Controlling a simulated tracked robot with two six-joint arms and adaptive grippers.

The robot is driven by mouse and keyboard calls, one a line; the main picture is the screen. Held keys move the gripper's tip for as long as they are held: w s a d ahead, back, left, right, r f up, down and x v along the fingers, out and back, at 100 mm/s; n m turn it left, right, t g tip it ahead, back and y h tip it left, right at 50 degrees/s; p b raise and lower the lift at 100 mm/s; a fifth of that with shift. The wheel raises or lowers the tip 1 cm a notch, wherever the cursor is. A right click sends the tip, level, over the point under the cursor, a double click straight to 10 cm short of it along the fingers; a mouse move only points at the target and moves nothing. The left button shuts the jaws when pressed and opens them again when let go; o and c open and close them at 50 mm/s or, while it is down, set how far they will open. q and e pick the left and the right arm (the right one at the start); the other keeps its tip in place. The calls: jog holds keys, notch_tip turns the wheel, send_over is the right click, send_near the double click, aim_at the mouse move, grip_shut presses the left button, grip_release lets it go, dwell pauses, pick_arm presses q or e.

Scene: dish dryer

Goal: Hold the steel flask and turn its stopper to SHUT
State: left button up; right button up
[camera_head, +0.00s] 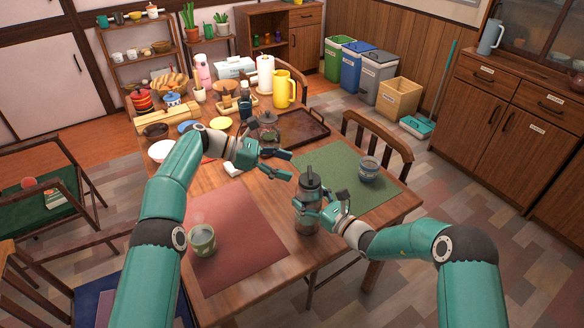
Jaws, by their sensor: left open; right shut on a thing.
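The steel flask (308,218) stands upright on the wooden table between the red and green mats, near the table's front edge. Its dark stopper (310,183) is on top; its marking is too small to read. My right gripper (314,207) comes from the right and is shut on the flask's body, hiding part of it. My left gripper (288,164) is open and empty, behind and to the left of the stopper, apart from it.
A green cup (202,241) stands on the red mat (243,250). A patterned cup (369,168) stands on the green mat (335,160). A brown tray (302,127), a yellow pitcher (284,89) and several dishes fill the back of the table. Chairs stand around it.

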pick_arm(q)
jog(key=shift+w, duration=0.3)
jog(key=shift+c, duration=1.3)
jog(key=w+t, duration=0.1)
jog(key=w, duration=0.1)
jog(key=w+a+f+t+y, duration=0.1)
jog(key=w+t, duration=0.1)
jog(key=w+m+t, duration=0.1)
jog(key=w, duration=0.1)
jog(key=shift+w+a+f+t+y, duration=0.25)
jog(key=shift+w+a+t+y, duration=0.15)
jog(key=shift+c, duration=0.7)
jog(key=w+a+f+m+t+y, duration=0.1)
jog(key=w+a+f+t+y, duration=0.6)
jog(key=f, duration=0.4)
jog(key=m+t+y, duration=0.5)
jog(key=m+y, duration=0.2)
jog(key=m, duration=0.9)
send_near(310, 175)
jog(key=w, duration=0.7)
jog(key=w+a+f, duration=0.1)
jog(key=w, duration=0.3)
jog(key=shift+w, duration=0.1)
jog(key=shift+c, duration=0.3)
